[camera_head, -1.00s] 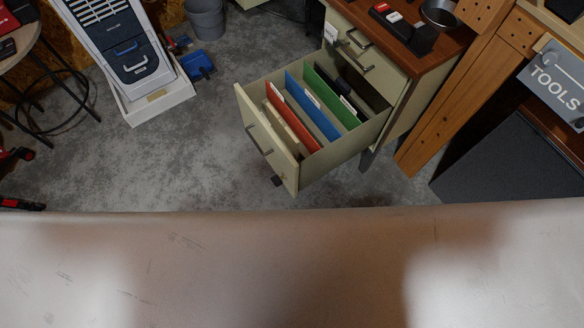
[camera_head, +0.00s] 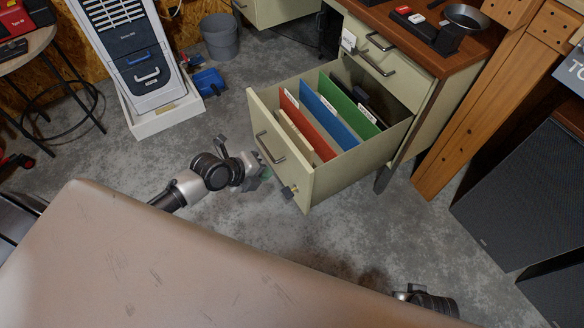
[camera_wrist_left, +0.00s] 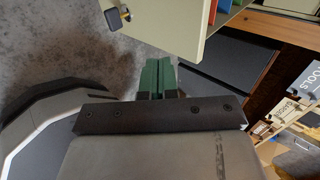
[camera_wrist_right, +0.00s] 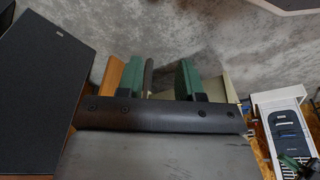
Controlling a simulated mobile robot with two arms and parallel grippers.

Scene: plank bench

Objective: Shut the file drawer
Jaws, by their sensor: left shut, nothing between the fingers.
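The file drawer, a cream box with a flat front (camera_head: 259,115) and a dark bar handle (camera_head: 269,148), stands pulled out from the desk cabinet. Red, blue and green hanging folders (camera_head: 330,125) show inside. My left gripper (camera_head: 267,173) is shut and empty, just in front of the drawer front below the handle. In the left wrist view its green fingers (camera_wrist_left: 158,68) are together and the drawer front (camera_wrist_left: 165,22) is just beyond them. I cannot tell whether they touch. My right gripper (camera_wrist_right: 158,72) is open and empty, its green fingers apart.
The wooden-topped desk (camera_head: 400,22) with closed upper drawers stands behind. A wooden bench leg (camera_head: 455,125) and dark cabinet (camera_head: 520,200) are to the right. A grey bin (camera_head: 219,38), blue dustpan (camera_head: 208,82) and white-blue machine (camera_head: 140,62) stand behind left. Floor (camera_head: 120,155) left of the drawer is clear.

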